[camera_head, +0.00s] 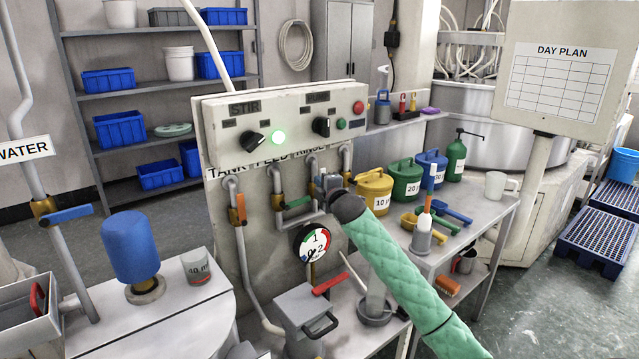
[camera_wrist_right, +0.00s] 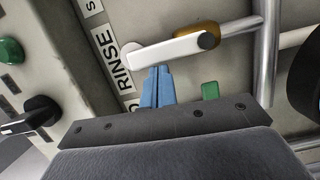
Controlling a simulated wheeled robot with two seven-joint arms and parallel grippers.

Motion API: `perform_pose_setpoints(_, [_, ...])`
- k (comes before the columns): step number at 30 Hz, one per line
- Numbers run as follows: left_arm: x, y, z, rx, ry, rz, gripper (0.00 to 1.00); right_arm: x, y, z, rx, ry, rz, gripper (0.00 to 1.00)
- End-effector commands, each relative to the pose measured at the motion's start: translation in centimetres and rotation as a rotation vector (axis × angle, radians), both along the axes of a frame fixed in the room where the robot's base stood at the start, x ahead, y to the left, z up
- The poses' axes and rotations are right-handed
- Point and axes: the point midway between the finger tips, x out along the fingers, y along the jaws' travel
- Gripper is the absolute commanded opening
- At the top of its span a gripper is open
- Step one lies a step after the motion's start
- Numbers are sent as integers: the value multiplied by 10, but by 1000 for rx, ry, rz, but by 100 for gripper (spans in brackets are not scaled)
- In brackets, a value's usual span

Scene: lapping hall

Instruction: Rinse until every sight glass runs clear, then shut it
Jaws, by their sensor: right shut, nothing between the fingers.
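My right gripper (camera_head: 326,184) is in front of the pipe panel (camera_head: 262,255), under the control box (camera_head: 285,122). In the right wrist view its blue fingers (camera_wrist_right: 158,72) are shut and empty, just below a white lever (camera_wrist_right: 165,50) on a brass valve (camera_wrist_right: 198,32); I cannot tell whether they touch it. The word RINSE (camera_wrist_right: 122,70) is beside the lever. An orange lever (camera_head: 241,207) hangs down and a green lever (camera_head: 297,203) lies sideways on other pipes. A round gauge (camera_head: 313,243) is below. I cannot make out any sight glass clearly. My left gripper is out of view.
A blue-levered water valve (camera_head: 65,215) and blue cylinder (camera_head: 131,250) are at left. Coloured cans (camera_head: 406,180) stand on the right bench. A lidded grey box (camera_head: 305,308) is below the gauge.

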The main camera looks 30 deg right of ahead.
Motion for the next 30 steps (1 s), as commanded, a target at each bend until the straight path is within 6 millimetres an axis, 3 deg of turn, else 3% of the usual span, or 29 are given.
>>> perform_pose_setpoints(25, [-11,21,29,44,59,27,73,1,-10,5,152,13,-1,0])
perform_pose_setpoints(30, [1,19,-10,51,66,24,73,1,-14,7,213,17,-1,0])
